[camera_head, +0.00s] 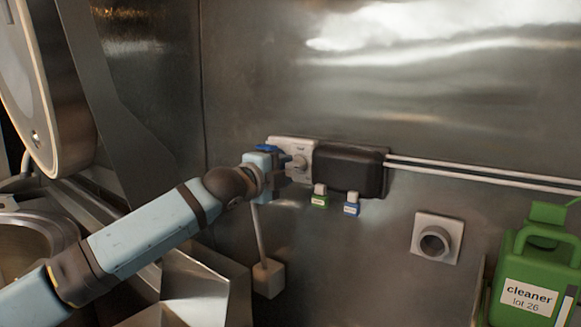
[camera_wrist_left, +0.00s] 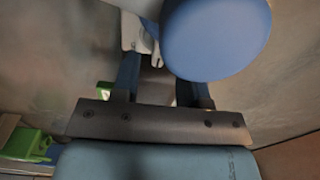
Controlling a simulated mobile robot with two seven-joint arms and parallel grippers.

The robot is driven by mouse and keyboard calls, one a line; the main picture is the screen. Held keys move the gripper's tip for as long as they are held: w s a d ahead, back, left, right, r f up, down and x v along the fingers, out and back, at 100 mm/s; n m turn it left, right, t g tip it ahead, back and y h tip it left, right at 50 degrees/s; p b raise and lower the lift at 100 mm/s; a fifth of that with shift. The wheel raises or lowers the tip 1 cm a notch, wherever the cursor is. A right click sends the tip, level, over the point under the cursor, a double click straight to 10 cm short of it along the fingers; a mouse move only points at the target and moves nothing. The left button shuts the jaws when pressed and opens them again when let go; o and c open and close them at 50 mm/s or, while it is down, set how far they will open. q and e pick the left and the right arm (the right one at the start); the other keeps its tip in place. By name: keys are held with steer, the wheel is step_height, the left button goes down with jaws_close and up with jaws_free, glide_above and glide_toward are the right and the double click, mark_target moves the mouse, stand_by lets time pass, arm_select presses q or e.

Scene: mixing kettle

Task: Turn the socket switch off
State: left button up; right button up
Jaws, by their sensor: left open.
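The socket switch is a pale plate with a round knob (camera_head: 299,162) on the metal wall, left of a dark box. My left gripper (camera_head: 279,168) is at the plate's left side, close to the knob. Its jaws are open. In the left wrist view, the two blue fingers (camera_wrist_left: 165,85) stand apart, with a pale fitting (camera_wrist_left: 133,38) beyond them. A large blue round shape (camera_wrist_left: 215,40) hides much of that view, and I cannot tell what it is. Whether a finger touches the knob is unclear. My right gripper is not in view.
A dark box (camera_head: 350,170) with pale conduits adjoins the switch; small green (camera_head: 320,196) and blue (camera_head: 352,204) tagged pieces hang below. A square outlet (camera_head: 437,238) and green cleaner jug (camera_head: 530,270) are at right. A kettle (camera_head: 25,235) is at left.

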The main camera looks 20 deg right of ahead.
mark_target(292, 166)
arm_select(q)
steer(key=shift+x, duration=1.6)
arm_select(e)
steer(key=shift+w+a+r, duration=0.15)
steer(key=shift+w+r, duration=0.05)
arm_select(q)
jaws_close()
